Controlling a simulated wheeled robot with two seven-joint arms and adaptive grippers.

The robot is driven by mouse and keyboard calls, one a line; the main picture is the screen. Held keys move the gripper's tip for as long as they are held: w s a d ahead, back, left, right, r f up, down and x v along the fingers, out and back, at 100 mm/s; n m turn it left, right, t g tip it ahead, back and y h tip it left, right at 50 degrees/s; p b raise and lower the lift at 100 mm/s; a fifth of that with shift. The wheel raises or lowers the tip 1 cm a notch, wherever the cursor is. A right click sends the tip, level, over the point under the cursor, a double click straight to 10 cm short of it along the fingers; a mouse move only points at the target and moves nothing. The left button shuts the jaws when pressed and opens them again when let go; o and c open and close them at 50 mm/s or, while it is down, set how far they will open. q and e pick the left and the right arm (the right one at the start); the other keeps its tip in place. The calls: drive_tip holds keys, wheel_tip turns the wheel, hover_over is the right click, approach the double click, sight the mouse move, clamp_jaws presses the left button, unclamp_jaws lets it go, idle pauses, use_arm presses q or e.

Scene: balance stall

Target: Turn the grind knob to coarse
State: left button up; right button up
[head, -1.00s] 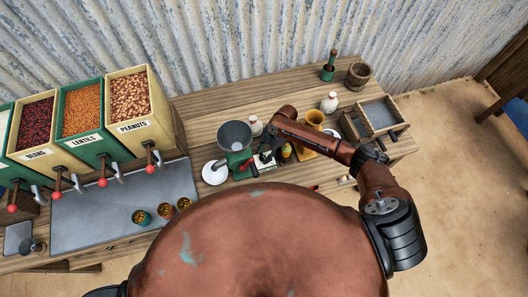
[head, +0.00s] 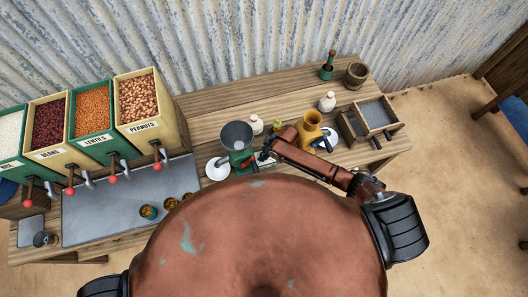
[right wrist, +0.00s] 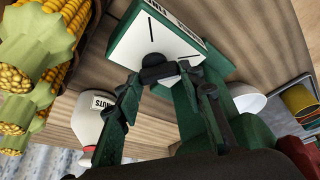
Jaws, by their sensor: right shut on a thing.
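The green grinder (head: 240,160) with its grey funnel hopper (head: 236,135) stands on the wooden table in the head view. My right gripper (head: 260,160) is at the grinder's right side. In the right wrist view, the grinder's white dial plate (right wrist: 184,44) carries short dark marks, and its lettering is partly cut off. The small black grind knob (right wrist: 153,62) sits on this plate. The fingers of my right gripper (right wrist: 158,78) are shut on the knob, one on each side. The knob's pointer direction is hard to tell. My left gripper is out of view.
A peanut dispenser (head: 143,110) is at the left.

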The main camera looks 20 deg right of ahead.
drive_tip(key=shift+m+t, duration=0.3)
drive_tip(key=shift+m, duration=0.5)
drive_tip(key=shift+h, duration=0.3)
drive_tip(key=o, duration=1.2)
drive_tip(key=shift+c, duration=0.2)
drive_tip(key=shift+r, duration=0.2)
drive_tip(key=v, duration=1.1)
drive_tip(key=shift+s+r, duration=0.15)
drive_tip(key=shift+r, duration=0.1)
